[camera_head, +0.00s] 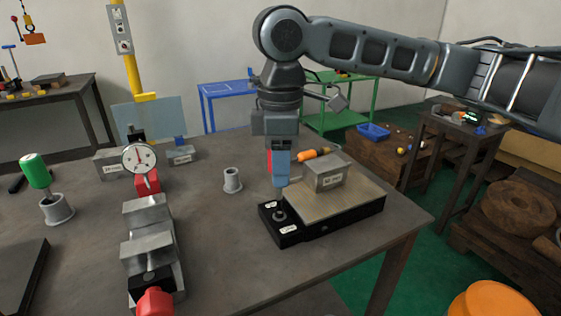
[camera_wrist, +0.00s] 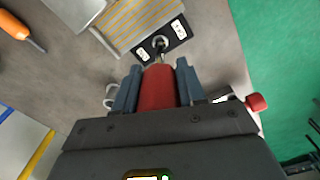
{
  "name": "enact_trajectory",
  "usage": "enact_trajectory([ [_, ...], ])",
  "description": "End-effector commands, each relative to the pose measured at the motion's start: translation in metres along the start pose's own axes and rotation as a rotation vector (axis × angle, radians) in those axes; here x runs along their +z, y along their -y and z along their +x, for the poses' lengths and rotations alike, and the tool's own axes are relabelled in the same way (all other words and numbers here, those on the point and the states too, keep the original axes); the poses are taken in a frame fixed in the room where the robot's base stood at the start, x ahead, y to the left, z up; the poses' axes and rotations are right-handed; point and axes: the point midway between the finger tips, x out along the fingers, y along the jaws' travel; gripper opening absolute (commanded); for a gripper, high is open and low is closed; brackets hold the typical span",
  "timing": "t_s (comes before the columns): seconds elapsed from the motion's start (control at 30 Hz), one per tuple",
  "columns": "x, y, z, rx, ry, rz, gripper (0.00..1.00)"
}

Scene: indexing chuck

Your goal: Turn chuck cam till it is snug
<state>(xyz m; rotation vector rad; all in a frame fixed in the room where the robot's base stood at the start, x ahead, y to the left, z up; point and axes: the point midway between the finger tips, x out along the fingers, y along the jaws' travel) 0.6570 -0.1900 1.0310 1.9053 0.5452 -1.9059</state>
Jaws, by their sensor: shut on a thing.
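The chuck (camera_head: 345,219) is a low black block with a tan top plate, near the table's right front corner. Its cam socket (camera_head: 279,216) is a round metal fitting at the left end, between two white labels. The socket also shows in the wrist view (camera_wrist: 160,43). My gripper (camera_head: 281,181) is upright above that end, its blue fingers shut on a red-handled key (camera_wrist: 158,88). The key's thin metal shaft points at the socket. I cannot tell whether its tip is in the socket or just above it.
A grey block (camera_head: 326,173) sits on the chuck plate, with an orange-handled tool (camera_head: 314,154) behind it. An empty grey holder (camera_head: 232,180) stands left of my gripper. A dial gauge (camera_head: 139,158) and a metal vise (camera_head: 149,240) stand further left.

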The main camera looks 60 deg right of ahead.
Motion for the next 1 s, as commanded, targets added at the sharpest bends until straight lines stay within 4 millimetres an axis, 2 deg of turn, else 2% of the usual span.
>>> enact_trajectory([
  [0.97, 0.0, 0.0, 0.017, -0.001, 0.0, 0.0, 0.03],
  [1.0, 0.0, 0.0, 0.016, 0.0, 0.0, 0.0, 0.38],
])
